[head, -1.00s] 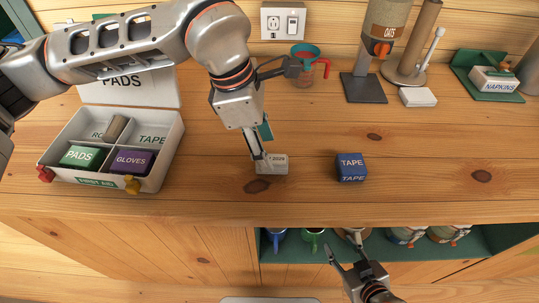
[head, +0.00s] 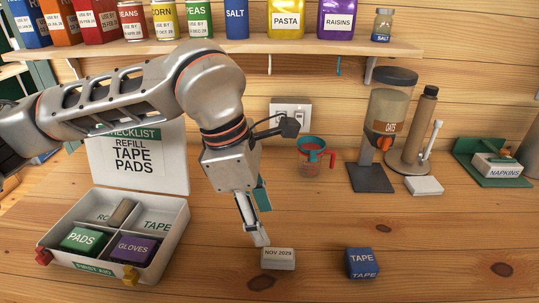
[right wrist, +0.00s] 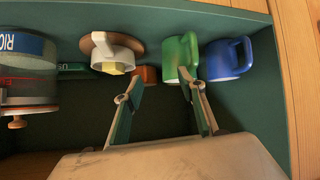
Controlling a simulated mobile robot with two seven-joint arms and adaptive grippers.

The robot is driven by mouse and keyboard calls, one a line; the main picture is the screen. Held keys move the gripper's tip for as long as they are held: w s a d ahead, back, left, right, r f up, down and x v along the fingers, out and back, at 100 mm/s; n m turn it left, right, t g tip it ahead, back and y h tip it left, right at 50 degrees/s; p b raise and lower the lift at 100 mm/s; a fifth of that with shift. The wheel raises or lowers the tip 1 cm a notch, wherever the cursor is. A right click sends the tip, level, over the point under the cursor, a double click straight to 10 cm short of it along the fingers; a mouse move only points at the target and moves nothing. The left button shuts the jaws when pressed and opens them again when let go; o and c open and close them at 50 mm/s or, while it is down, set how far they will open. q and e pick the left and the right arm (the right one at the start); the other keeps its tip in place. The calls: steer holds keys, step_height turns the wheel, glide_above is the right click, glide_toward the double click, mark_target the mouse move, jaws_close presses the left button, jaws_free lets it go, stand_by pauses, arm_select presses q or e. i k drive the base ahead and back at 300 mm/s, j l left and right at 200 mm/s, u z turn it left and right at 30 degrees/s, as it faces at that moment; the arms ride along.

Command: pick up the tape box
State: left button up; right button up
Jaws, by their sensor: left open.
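The tape box (head: 362,263) is a small blue box with white TAPE lettering. It sits upright on the wooden counter near the front, right of centre in the head view. My left gripper (head: 258,240) points down to the left of it, apart from it, with its fingers open. Its tips are just behind and above a small pale box marked NOV 2029 (head: 278,259); I cannot tell whether they touch it. My right gripper (right wrist: 157,88) is open and empty in the right wrist view, facing a green shelf below the counter. It is not in the head view.
A white first-aid box (head: 180,235) at left holds pads, gloves and a roll; its TAPE compartment looks empty. A measuring cup (head: 312,160), an oats dispenser (head: 390,130) and napkins (head: 497,165) stand behind. A green mug (right wrist: 180,57) and blue mug (right wrist: 228,60) are on the shelf.

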mark_target(360, 263)
steer(key=k, duration=1)
